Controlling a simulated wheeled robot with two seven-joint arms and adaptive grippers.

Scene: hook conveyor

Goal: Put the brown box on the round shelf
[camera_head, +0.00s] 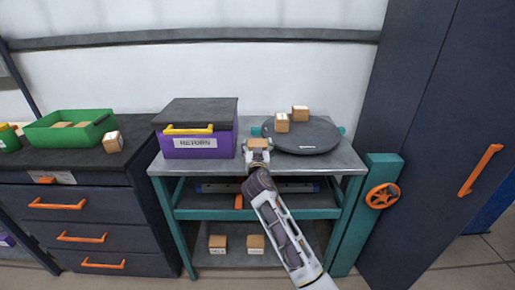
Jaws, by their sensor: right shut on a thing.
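The round shelf (318,140) is a dark grey disc on the right part of the grey-topped table. Two small brown boxes, a nearer one (282,123) and a farther one (300,113), sit on its back left part. My right gripper (258,150) reaches up from the front to just left of the disc. It is shut on a small brown box (258,142), which is partly hidden by the fingers. I cannot tell whether this box touches the tabletop. My left gripper is not in view.
A purple return bin (196,146) with a dark lid and yellow handle stands left of my gripper. A green tray (70,131) with boxes and another box (113,142) are on the dark cabinet. The disc's front and right are clear.

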